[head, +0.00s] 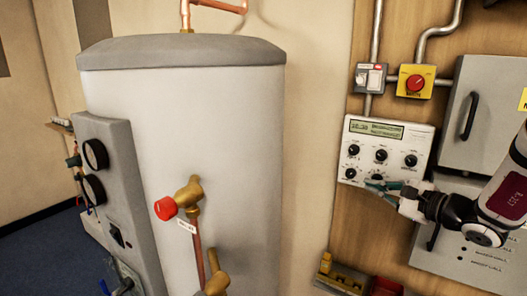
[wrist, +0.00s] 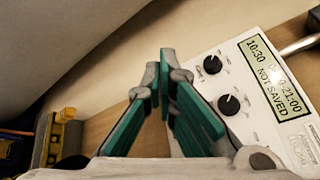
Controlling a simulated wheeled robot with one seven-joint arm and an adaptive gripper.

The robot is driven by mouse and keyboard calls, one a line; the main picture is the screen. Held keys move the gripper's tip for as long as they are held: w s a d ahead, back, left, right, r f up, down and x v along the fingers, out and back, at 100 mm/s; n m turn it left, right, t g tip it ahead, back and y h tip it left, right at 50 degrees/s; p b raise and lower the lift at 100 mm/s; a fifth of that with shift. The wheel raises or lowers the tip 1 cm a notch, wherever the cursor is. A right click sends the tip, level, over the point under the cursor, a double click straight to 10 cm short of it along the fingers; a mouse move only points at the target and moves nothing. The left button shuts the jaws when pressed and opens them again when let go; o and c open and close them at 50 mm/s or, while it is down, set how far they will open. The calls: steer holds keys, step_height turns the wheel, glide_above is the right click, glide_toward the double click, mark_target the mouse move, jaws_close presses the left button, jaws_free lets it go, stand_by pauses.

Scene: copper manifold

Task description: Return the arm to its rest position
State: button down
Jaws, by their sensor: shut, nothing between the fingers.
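My gripper (head: 384,186) has green finger pads and is at the right of the head view, in front of the lower part of a white control panel. In the wrist view my gripper (wrist: 166,95) has its fingertips together with nothing between them. The white control panel (head: 360,133) has a green display and several black knobs, and my fingers partly cover its lower knobs. In the wrist view the panel (wrist: 212,90) is to the right of my fingers. Its display reads "NOT SAVED". I cannot tell whether my fingers touch the panel.
A large grey tank (head: 240,130) stands left of the panel, with a red-capped brass valve (head: 180,202) on its front. A yellow box with a red knob (head: 415,82) and a grey cabinet (head: 480,125) are on the wooden board. Yellow parts (head: 340,275) sit below.

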steer(key=s+a+r+n+g+y, duration=0.1)
steer(key=s+a+r+n+g, duration=0.1)
steer(key=s+a+n+g, duration=0.5)
steer(key=s+a+r+n+g, duration=0.2)
steer(key=s+a+n, duration=0.2)
steer(key=s+a, duration=0.6)
steer(key=s+d+n+h, duration=0.3)
steer(key=s+n+h, duration=0.1)
steer(key=s, duration=0.3)
steer(key=s+d+n+h, duration=0.2)
steer(key=s+n+h, duration=0.2)
steer(key=s, duration=0.3)
steer(key=shift+s+d+r+h, duration=0.2)
steer(key=shift+d+r+h, duration=0.2)
steer(key=shift+r, duration=0.05)
steer(key=shift+w+f, duration=0.1)
